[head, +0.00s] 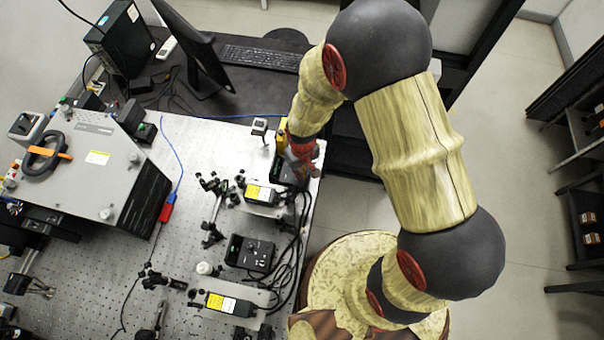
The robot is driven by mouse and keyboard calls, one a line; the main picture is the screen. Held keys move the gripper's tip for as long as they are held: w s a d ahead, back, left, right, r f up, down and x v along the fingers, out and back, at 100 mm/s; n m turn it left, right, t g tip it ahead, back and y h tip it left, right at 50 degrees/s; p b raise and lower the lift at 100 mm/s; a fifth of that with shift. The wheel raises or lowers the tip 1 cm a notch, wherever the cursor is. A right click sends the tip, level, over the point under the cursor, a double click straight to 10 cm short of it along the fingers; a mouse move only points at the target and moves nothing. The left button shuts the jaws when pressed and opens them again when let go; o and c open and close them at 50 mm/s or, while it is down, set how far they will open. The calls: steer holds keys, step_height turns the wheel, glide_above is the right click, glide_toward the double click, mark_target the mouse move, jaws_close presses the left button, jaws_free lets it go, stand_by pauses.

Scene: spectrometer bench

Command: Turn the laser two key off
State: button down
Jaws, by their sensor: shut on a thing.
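My gripper (300,160) reaches down from above onto a black laser control box (291,175) near the right edge of the optical bench. Its fingers are small in this view and partly covered by my wrist. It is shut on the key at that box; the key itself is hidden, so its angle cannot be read. A second black control box (249,254) lies lower on the bench, with small knobs on its top. Two laser heads with yellow and white labels, an upper one (262,194) and a lower one (229,304), lie near the boxes.
Black cables (291,250) run along the bench's right edge beside the boxes. A large grey spectrometer (95,165) stands at left. A monitor (196,48) and keyboard (262,57) are on the desk behind. Small optical mounts (213,185) stand left of the laser heads.

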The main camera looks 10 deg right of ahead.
steer(key=n+b, duration=0.1)
steer(key=n, duration=0.3)
steer(key=shift+n, duration=0.3)
steer(key=n, duration=0.4)
steer(key=shift+w+n+b, duration=0.1)
steer(key=shift+n+b, duration=0.25)
steer(key=shift+n, duration=0.05)
steer(key=c, duration=2.1)
jaws_free()
steer(key=shift+c, duration=0.2)
steer(key=shift+o, duration=0.5)
steer(key=shift+r, duration=0.15)
step_height(320, 180, up, 12)
